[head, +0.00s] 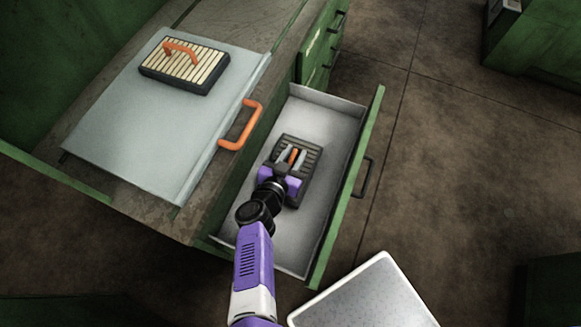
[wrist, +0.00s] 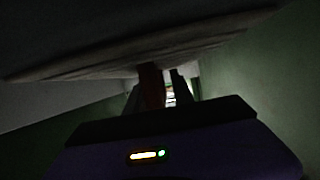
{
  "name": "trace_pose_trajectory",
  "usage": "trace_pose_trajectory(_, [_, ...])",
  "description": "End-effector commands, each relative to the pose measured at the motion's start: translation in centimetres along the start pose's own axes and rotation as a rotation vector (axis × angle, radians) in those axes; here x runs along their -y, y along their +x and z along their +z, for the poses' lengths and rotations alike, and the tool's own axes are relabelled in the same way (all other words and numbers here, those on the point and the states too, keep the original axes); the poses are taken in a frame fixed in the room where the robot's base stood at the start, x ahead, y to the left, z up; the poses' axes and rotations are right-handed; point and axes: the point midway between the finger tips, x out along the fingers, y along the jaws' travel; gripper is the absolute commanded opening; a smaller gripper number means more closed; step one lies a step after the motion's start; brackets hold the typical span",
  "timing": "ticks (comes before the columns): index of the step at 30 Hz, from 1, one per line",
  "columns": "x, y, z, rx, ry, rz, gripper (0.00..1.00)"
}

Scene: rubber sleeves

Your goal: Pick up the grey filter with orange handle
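A dark grey slatted filter (head: 308,151) lies in the open drawer in the head view. Its orange handle (head: 294,156) shows between the fingers of my gripper (head: 292,157), which reaches in from below. One finger is on each side of the handle; whether they press on it is not clear. In the dark wrist view, a reddish handle (wrist: 152,88) shows near the gripper's fingers, below a pale slab-like surface. My wrist and gripper body hide the filter's near left part. I cannot tell whether the filter touches the drawer floor.
The drawer (head: 328,113) has low grey walls and a green front. On the green workbench to the left lies a grey panel (head: 130,135) with an orange handle (head: 240,124). A cream-slatted filter (head: 187,66) with an orange handle rests on it. Open floor is at right.

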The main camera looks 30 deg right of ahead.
Motion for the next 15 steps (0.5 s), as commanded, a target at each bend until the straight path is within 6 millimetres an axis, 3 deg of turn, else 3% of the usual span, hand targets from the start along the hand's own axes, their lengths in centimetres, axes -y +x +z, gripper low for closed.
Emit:
trace_pose_trajectory(1, [-0.01,-0.01,0.0,0.0,0.0,0.0,0.17])
trace_pose_trajectory(4, [-0.01,-0.02,0.0,0.0,0.0,0.0,0.0])
trace_pose_trajectory(15, [-0.01,-0.03,0.0,0.0,0.0,0.001,0.0])
